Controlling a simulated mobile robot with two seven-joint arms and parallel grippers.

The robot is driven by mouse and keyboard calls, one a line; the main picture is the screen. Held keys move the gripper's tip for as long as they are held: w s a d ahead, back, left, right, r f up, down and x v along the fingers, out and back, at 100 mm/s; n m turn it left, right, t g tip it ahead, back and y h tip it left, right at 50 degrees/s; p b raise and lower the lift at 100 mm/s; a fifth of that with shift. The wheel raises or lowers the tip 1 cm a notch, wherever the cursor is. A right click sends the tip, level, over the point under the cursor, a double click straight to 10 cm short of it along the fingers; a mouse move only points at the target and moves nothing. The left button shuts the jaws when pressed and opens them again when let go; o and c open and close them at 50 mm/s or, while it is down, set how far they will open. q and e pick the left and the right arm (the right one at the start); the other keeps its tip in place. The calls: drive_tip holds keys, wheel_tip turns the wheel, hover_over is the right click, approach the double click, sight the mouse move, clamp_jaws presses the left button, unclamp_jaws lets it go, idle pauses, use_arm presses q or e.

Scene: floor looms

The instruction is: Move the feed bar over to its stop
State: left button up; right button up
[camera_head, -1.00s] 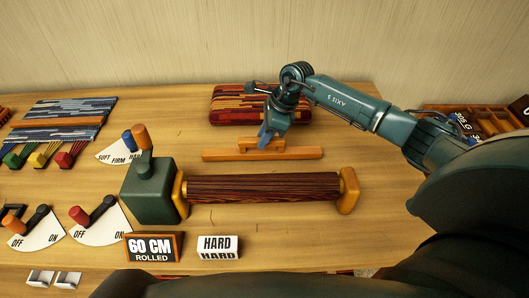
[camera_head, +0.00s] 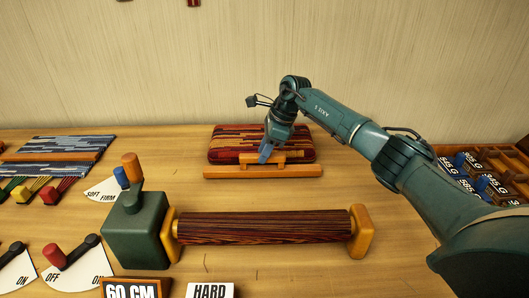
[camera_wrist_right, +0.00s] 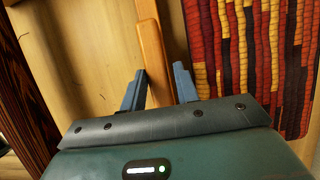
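The feed bar (camera_head: 262,172) is a long orange wooden strip with a raised grip piece (camera_head: 280,158). It lies across the table between the dark striped cloth roll (camera_head: 265,227) and a red patterned woven block (camera_head: 225,146), close in front of the block. My right gripper (camera_head: 266,155) is at the grip piece, its blue fingers pointing down. In the right wrist view the fingers (camera_wrist_right: 160,78) stand on either side of the orange wood (camera_wrist_right: 151,45) and look closed on it. I cannot pick out a separate stop. My left gripper is out of view.
A green block (camera_head: 135,228) with an orange-topped lever stands at the roll's left end. Lever dials and signs reading "60 CM" (camera_head: 131,290) and "HARD" (camera_head: 210,291) are in front. A weight tray (camera_head: 490,175) is at right. Bare table lies between roll and bar.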

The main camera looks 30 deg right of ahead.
drive_tip(key=o, duration=0.4)
drive_tip(key=shift+c, duration=0.2)
drive_tip(key=v, duration=1.3)
drive_tip(key=shift+d+r, duration=0.1)
